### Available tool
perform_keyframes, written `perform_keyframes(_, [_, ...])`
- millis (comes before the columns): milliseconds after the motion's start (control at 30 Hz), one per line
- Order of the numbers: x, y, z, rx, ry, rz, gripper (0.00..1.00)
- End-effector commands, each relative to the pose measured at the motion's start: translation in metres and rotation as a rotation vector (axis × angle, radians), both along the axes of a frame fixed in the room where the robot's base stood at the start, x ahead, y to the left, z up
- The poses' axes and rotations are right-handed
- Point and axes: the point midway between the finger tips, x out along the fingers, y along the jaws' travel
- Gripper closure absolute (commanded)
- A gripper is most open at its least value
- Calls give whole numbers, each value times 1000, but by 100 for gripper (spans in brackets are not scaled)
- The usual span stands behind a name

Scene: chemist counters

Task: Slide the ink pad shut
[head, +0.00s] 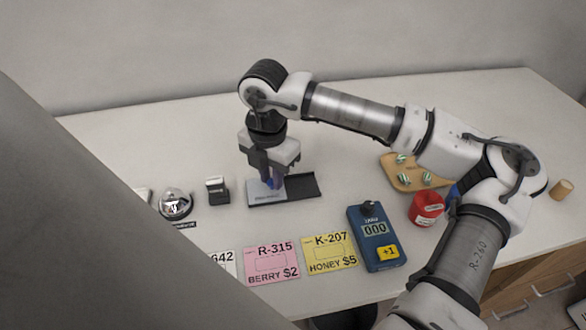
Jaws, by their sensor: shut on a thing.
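The ink pad (303,188) lies on the counter near the middle of the head view. Its dark right part is uncovered, and a pale grey sliding lid (256,196) covers the left part. My gripper (270,184) points straight down over the lid, with its fingertips low at the lid's top. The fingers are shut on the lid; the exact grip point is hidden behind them.
A stamp (217,190) and a bell (175,203) stand to the left. Behind the pad is clear.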

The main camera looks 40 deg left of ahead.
Motion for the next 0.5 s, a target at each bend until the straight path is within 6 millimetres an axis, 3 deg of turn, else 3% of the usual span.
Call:
perform_keyframes(367, [-7,6,1,5,2,1,100])
perform_keyframes(400, [-7,6,1,5,2,1,75])
perform_keyframes(500, [-6,5,1,3,1,1,62])
